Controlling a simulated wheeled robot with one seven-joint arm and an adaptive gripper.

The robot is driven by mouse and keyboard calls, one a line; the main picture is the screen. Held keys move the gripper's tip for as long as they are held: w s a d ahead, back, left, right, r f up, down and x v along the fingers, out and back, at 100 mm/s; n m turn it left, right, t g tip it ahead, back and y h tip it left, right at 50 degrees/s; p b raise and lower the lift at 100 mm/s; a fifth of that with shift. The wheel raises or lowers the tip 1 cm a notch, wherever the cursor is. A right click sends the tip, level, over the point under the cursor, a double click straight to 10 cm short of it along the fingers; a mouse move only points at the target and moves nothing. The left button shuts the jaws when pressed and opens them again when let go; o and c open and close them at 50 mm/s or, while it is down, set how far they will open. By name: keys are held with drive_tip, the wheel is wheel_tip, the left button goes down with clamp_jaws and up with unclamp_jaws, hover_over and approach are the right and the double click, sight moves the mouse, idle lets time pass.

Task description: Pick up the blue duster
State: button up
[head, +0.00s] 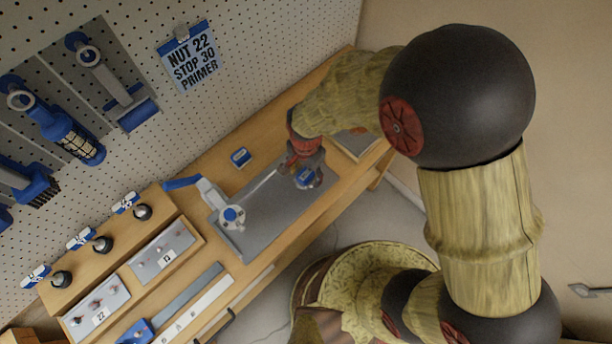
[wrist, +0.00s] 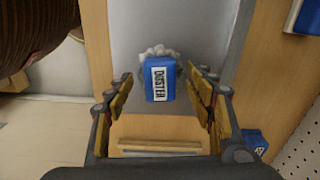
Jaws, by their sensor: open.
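The blue duster (wrist: 158,82) has a white label reading DUSTER and pale fluffy bristles at its far end. In the wrist view it lies over the grey mat, centred between the fingertips of my gripper (wrist: 163,95). My gripper is open, with one finger on each side of the duster and a gap visible on both sides. In the head view the duster (head: 307,178) shows just under my gripper (head: 304,164) at the right part of the mat. I cannot tell the exact height of the fingers above it.
A blue-handled tool (head: 207,193) with a round head lies on the grey mat (head: 262,222) left of my gripper. A small blue item (head: 240,157) lies on the wooden bench behind. Trays with knobs (head: 97,305) stand at left. Tools hang on the pegboard (head: 240,45).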

drive_tip(key=shift+f, duration=0.5)
drive_tip(key=shift+c, duration=1)
drive_tip(key=c, duration=1)
drive_tip(key=shift+c, duration=0.4)
drive_tip(key=shift+r, duration=0.15)
